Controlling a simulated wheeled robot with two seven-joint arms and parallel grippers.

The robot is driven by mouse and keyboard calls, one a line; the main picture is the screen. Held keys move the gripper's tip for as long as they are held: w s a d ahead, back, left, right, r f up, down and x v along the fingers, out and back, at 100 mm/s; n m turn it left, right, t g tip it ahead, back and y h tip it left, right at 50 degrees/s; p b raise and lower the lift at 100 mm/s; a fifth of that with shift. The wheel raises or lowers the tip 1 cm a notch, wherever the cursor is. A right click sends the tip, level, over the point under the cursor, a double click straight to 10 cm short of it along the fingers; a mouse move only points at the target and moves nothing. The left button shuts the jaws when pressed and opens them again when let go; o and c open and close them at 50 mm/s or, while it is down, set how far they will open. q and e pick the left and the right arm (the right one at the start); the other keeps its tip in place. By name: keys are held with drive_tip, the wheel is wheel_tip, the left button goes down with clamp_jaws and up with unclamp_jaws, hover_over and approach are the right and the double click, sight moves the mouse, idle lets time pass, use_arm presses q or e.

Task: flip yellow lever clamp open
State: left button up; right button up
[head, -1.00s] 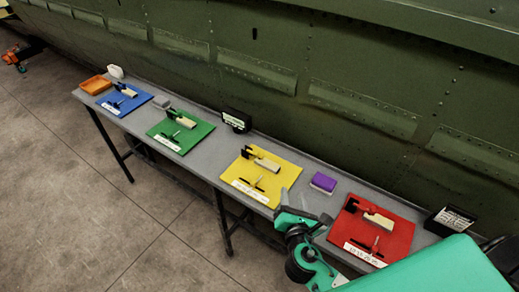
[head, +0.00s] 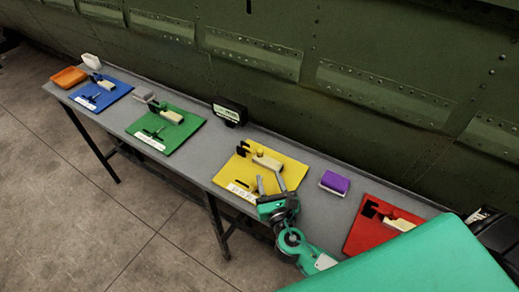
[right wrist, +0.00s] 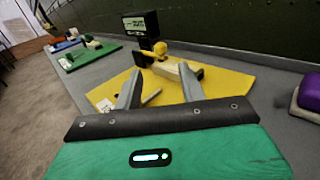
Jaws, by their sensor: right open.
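The yellow board (head: 290,174) lies on the grey bench and carries the lever clamp, with a cream block (head: 267,162), a black bracket (head: 243,148) and a yellow knob (head: 257,153). In the right wrist view the yellow knob (right wrist: 160,48) stands above the cream block (right wrist: 168,69). My right gripper (head: 269,184) is open at the front part of the yellow board, its fingers pointing toward the clamp. The right wrist view shows its two fingers (right wrist: 158,88) apart, with a grey rod between them and partly hidden. I cannot tell whether they touch anything. My left gripper is not in view.
The grey bench (head: 193,170) also holds a green board (head: 185,134), a blue board (head: 113,94) and a red board (head: 361,238). A purple block (head: 335,181) sits right of the yellow board. A black display box (head: 230,112) stands behind it. The green fuselage wall rises behind the bench.

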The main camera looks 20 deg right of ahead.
sight(261, 152)
drive_tip(key=w, duration=0.3)
drive_tip(key=w+d+p, duration=0.1)
drive_tip(key=w, duration=0.3)
drive_tip(key=w+p, duration=0.1)
drive_tip(key=w, duration=0.2)
drive_tip(key=shift+w+d+r, duration=0.1)
drive_tip(key=shift+w+d, duration=0.1)
drive_tip(key=shift+w, duration=0.8)
drive_tip(key=shift+c, duration=0.4)
clamp_jaws()
